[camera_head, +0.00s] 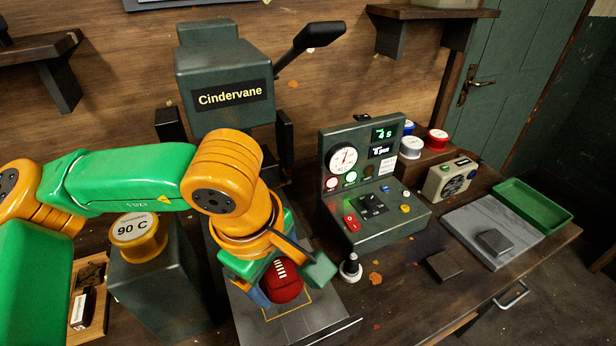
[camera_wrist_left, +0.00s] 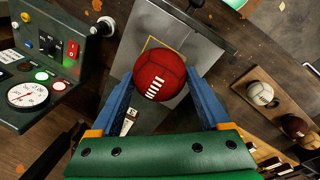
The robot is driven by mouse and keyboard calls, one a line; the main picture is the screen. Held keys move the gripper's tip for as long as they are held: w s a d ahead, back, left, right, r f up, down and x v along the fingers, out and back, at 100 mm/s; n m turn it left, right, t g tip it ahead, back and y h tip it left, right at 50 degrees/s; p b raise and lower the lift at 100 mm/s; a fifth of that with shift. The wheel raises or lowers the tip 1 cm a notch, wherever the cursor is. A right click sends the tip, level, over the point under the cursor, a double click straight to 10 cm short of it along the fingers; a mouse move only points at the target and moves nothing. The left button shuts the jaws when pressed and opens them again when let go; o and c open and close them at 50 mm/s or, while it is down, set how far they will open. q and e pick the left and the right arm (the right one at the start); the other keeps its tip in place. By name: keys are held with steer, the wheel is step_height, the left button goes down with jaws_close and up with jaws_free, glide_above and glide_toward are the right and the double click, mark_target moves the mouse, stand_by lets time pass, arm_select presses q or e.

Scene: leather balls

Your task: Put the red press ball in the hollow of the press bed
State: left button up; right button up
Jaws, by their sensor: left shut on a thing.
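The red press ball (camera_head: 283,283) with white lacing is between the fingers of my left gripper (camera_head: 290,284), which is shut on it. The wrist view shows the ball (camera_wrist_left: 160,75) pinched by both blue fingers (camera_wrist_left: 163,100). The ball is over the grey metal press bed (camera_head: 248,318), within or above a yellow square outline (camera_head: 308,305). The bed also shows in the wrist view (camera_wrist_left: 195,38). The ball and my gripper hide the hollow, and I cannot tell whether the ball touches the bed. My right gripper is in neither view.
The dark Cindervane press (camera_head: 222,85) with its lever stands behind my arm. A control panel (camera_head: 372,195) and a small black-knobbed item (camera_head: 350,268) are right of the bed. A dark post with a "90 C" dial (camera_head: 140,235) is left. A wooden tray (camera_wrist_left: 270,90) holds other balls.

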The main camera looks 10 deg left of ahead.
mark_target(274, 268)
arm_select(q)
steer(key=w+f, duration=0.1)
steer(key=w+a+f, duration=0.1)
steer(key=w+f+p, duration=0.1)
steer(key=f, duration=0.1)
steer(key=shift+w+a+f, duration=0.1)
steer(key=shift+w+a, duration=0.05)
steer(key=shift+a, duration=0.2)
step_height(274, 268, down, 3)
steer(key=shift+f+p, duration=0.1)
steer(key=shift+p, duration=0.2)
steer(key=shift+f, duration=0.2)
steer(key=shift+w+f+b, duration=0.1)
steer(key=shift+f+b, duration=0.1)
steer(key=shift+b, duration=0.15)
steer(key=o, duration=1.3)
steer(key=shift+r, duration=0.1)
steer(key=shift+r, duration=0.1)
